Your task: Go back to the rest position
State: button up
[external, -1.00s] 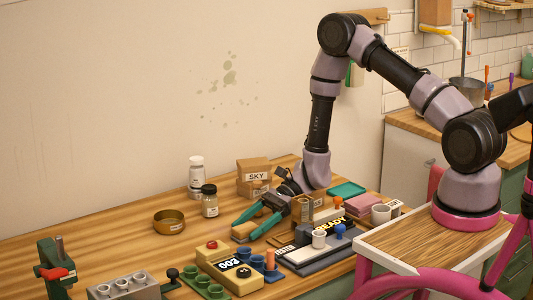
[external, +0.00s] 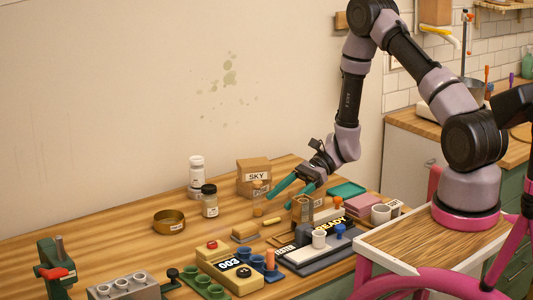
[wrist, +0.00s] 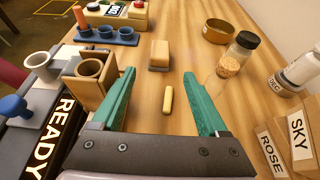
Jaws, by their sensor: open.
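My gripper (external: 294,187) has teal fingers and is open and empty. It is raised above the wooden table (external: 120,240), in front of the SKY box (external: 254,176). In the wrist view its two fingers (wrist: 160,100) spread apart, with a small yellow stick (wrist: 168,98) lying on the table between and below them. Beyond the stick lies a tan block with a pale top (wrist: 159,55). A wooden holder with a cup in it (wrist: 88,77) stands left of the left finger in the wrist view.
A jar with a dark lid (external: 209,201), a white-capped bottle (external: 196,176) and a brass bowl (external: 169,221) stand to the left. Air above the table is free.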

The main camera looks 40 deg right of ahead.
jog(key=s+d+r+n+h, duration=0.2)
jog(key=s+r+n, duration=0.15)
jog(key=r, duration=0.65)
jog(key=s+d+r+n+h, duration=0.1)
jog(key=s+r+n+h, duration=0.2)
jog(key=r, duration=0.7)
jog(key=s+d+r+n+t+h, duration=0.3)
jog(key=s+d+r, duration=0.2)
jog(key=s+r, duration=0.2)
jog(key=s+d+r+n+t+h, duration=0.3)
jog(key=s+d+r, duration=0.3)
jog(key=r, duration=0.5)
jog(key=shift+s+r+n+t+h, duration=0.3)
jog(key=shift+s+r+n+t, duration=0.1)
jog(key=shift+s+n+t, duration=0.2)
